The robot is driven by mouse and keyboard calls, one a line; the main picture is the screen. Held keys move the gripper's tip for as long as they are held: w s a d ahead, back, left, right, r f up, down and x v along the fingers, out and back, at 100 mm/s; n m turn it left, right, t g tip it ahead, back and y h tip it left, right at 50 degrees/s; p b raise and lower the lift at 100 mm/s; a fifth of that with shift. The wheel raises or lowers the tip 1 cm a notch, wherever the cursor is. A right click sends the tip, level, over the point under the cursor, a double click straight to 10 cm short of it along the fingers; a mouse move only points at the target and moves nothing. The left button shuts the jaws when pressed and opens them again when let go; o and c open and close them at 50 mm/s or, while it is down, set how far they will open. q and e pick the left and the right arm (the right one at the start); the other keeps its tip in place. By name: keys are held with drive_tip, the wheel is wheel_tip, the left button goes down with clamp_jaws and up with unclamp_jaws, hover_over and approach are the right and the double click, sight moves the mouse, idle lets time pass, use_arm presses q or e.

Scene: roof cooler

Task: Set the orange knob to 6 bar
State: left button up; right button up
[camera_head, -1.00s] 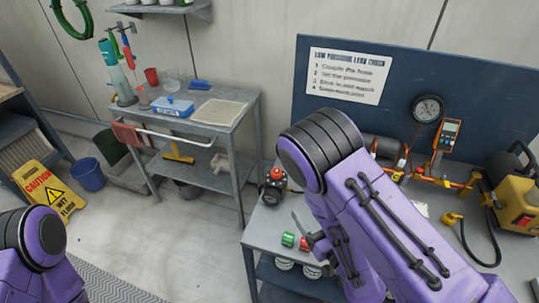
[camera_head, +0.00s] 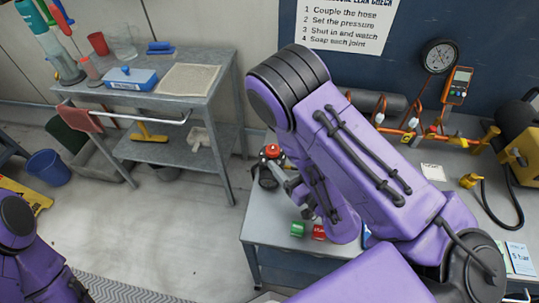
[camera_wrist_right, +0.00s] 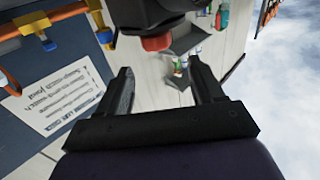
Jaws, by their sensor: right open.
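The orange-red knob (camera_head: 271,150) sits on top of a small black device at the left edge of the grey bench. It also shows in the right wrist view (camera_wrist_right: 157,43), beyond the fingers and near the top middle, under a black body. My right gripper (camera_head: 284,181) is close beside the device in the head view, partly hidden by my own arm. In the right wrist view its two fingers (camera_wrist_right: 162,83) are spread, with nothing between them; the knob looks apart from them. A round dial gauge (camera_head: 439,55) hangs on the blue back panel; its reading is too small to tell. My left gripper is out of view.
An orange pipe assembly (camera_head: 435,137) and a yellow machine (camera_head: 520,150) stand to the right. A grey side table (camera_head: 215,95) stands left, with open floor between.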

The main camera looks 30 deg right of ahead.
sight(269, 146)
drive_tip(key=w+f, duration=0.1)
drive_tip(key=w+b, duration=0.1)
drive_tip(key=w, duration=0.1)
drive_tip(key=shift+w+f, duration=0.15)
drive_tip(key=shift+f, duration=0.25)
drive_tip(key=w+b, duration=0.1)
drive_tip(key=b, duration=0.1)
drive_tip(key=w+b, duration=0.1)
drive_tip(key=shift+w+a+r, duration=0.1)
drive_tip(key=shift+w+a, duration=0.15)
drive_tip(key=shift+w, duration=0.1)
drive_tip(key=shift+w+a+r, duration=0.1)
drive_tip(key=shift+w+a, duration=0.05)
drive_tip(key=shift+w, duration=0.4)
drive_tip(key=shift+w+a+r, duration=0.1)
drive_tip(key=shift+w, duration=0.75)
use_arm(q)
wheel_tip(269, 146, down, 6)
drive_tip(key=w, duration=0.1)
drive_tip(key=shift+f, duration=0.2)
use_arm(e)
drive_tip(key=shift+s, duration=0.1)
drive_tip(key=shift+c, duration=0.3)
drive_tip(key=c, duration=0.9)
